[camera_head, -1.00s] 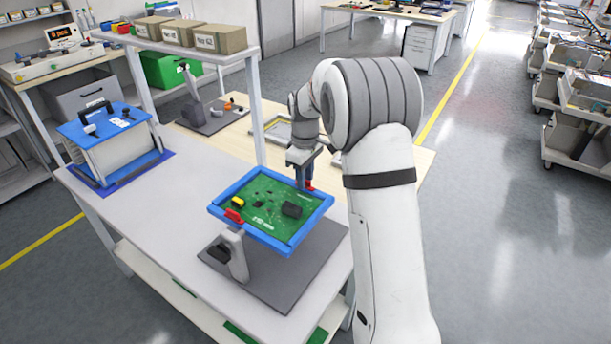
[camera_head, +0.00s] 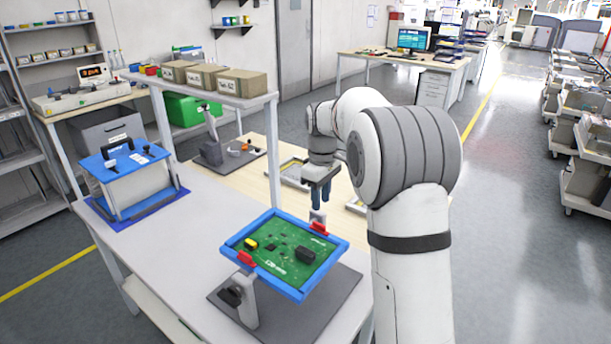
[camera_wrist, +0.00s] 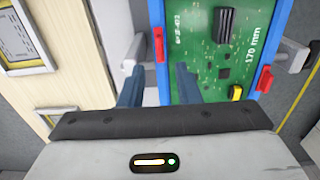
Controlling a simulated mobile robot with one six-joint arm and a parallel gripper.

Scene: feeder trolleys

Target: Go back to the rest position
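My gripper (camera_head: 321,194) hangs over the far edge of the circuit board holder, fingers pointing down. In the wrist view my gripper (camera_wrist: 160,85) shows two blue fingers spread apart with nothing between them. The green circuit board (camera_head: 280,252) sits in a blue frame (camera_head: 227,247), tilted on a grey stand, and it also shows in the wrist view (camera_wrist: 200,60). The board carries a black block (camera_head: 305,255) and a yellow part (camera_head: 250,244). Red clamps (camera_head: 318,227) sit at two sides of the frame.
A white box with a blue lid (camera_head: 128,160) stands at the table's left. A shelf with cardboard boxes (camera_head: 245,83) rises behind on posts. A wooden table (camera_head: 235,190) lies beyond, with pale frames on it. Trolleys (camera_head: 580,125) stand far right; the floor between is clear.

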